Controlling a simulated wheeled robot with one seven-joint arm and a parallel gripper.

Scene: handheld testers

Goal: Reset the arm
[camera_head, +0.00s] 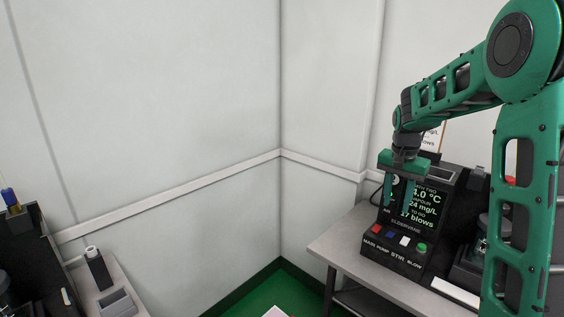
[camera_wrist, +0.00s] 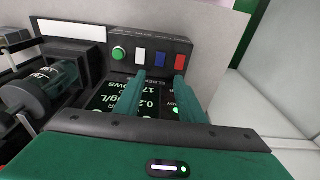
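My green gripper (camera_head: 398,206) hangs with its fingers down, in front of the display of a black instrument box (camera_head: 396,262) at the right. In the wrist view, the two green fingers (camera_wrist: 160,77) are apart with nothing between them. Their tips appear near the white and red buttons of the box's panel; whether they touch it cannot be told. The box has red, blue, white and green buttons in a row, and its screen is partly hidden by the fingers. My arm reaches in from the right, bent at the elbow.
The box stands on a grey table (camera_head: 335,240) at the right. A glass vessel (camera_wrist: 58,88) in dark equipment stands beside it. Bare white walls and free air lie between.

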